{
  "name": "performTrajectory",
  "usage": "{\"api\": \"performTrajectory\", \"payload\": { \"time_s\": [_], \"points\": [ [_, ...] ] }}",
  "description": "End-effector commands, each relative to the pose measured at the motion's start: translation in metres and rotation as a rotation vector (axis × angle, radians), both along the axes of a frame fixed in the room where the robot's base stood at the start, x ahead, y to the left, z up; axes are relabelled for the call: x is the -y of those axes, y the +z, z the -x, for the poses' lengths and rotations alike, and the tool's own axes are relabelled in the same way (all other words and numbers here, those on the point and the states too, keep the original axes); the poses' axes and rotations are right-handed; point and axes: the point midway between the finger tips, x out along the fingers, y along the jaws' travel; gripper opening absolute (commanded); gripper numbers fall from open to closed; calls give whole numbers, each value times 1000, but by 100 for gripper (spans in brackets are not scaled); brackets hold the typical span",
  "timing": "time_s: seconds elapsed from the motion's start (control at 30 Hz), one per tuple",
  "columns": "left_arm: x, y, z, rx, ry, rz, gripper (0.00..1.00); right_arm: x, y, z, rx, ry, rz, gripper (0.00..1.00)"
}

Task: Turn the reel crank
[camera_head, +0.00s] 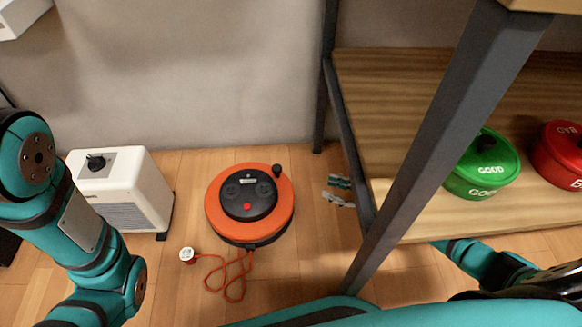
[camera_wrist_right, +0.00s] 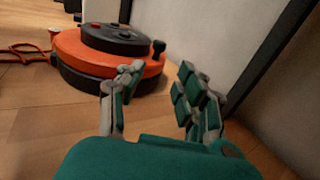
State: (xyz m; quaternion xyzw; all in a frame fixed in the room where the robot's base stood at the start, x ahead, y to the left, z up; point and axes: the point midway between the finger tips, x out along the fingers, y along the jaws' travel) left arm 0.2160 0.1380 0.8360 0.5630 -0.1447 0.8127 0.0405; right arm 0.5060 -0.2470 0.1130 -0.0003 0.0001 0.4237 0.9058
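The cable reel (camera_head: 222,207) lies flat on the wooden floor near the wall. It is orange with a black centre and a red button. Its crank, a small black knob (camera_head: 277,170), stands up at the far right of the orange rim. My right gripper (camera_head: 338,190) is low near the floor, to the right of the reel and apart from it. In the right wrist view the gripper (camera_wrist_right: 152,85) has its fingers spread with nothing between them. The reel (camera_wrist_right: 75,52) and knob (camera_wrist_right: 158,49) are ahead of it, slightly left. My left gripper is out of view.
A grey-framed shelf (camera_head: 400,150) stands to the right, its post close to my right gripper. It holds a green pot (camera_head: 482,165) and a red pot (camera_head: 558,158). A white heater (camera_head: 120,185) stands left of the reel. An orange cable with plug (camera_head: 187,255) lies in front.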

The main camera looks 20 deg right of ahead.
Motion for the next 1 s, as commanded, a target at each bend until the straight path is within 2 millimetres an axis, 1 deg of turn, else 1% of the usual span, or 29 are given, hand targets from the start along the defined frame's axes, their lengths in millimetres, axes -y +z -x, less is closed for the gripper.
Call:
{"api": "performTrajectory", "payload": {
  "time_s": [0.03,0.4,0.6,0.7,0.8,1.0],
  "points": [
    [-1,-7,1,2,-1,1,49,-8,-2,-7,4,1,-2,36],
    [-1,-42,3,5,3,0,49,-70,-4,-59,4,2,-2,36],
    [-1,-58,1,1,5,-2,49,-99,-3,-83,2,1,-2,36],
    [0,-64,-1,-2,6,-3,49,-109,-3,-92,1,1,-2,36],
    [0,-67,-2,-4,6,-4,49,-115,-2,-97,1,0,-1,36],
    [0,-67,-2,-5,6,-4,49,-120,0,-101,-1,-1,-1,36]
  ]
}}
